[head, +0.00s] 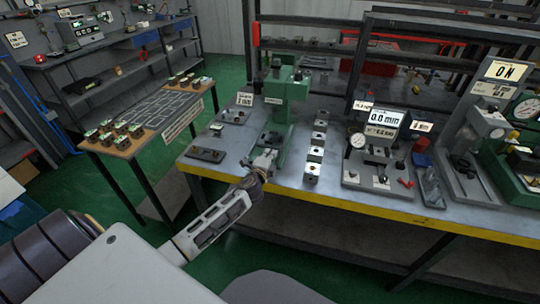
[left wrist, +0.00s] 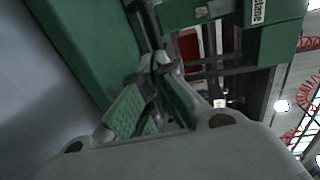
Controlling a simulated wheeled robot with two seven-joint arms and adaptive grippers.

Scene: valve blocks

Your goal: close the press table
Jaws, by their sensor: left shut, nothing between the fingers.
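The green press (head: 284,108) stands upright on the grey bench, left of its middle, and its green body also fills the upper part of the left wrist view (left wrist: 75,45). My left gripper (head: 264,160) is at the front of the press, low by its base, shut with nothing held. In the left wrist view its fingertips (left wrist: 156,62) meet close to the green body; I cannot tell whether they touch it. The press's table is partly hidden by the gripper, and its position is unclear. My right gripper is out of view.
The workbench (head: 335,195) has a yellow front edge. Several small blocks (head: 312,172) stand in a row right of the press. A dark flat tray (head: 206,155) lies to its left. A gauge station (head: 378,150) stands further right. A side table (head: 160,105) holds more blocks.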

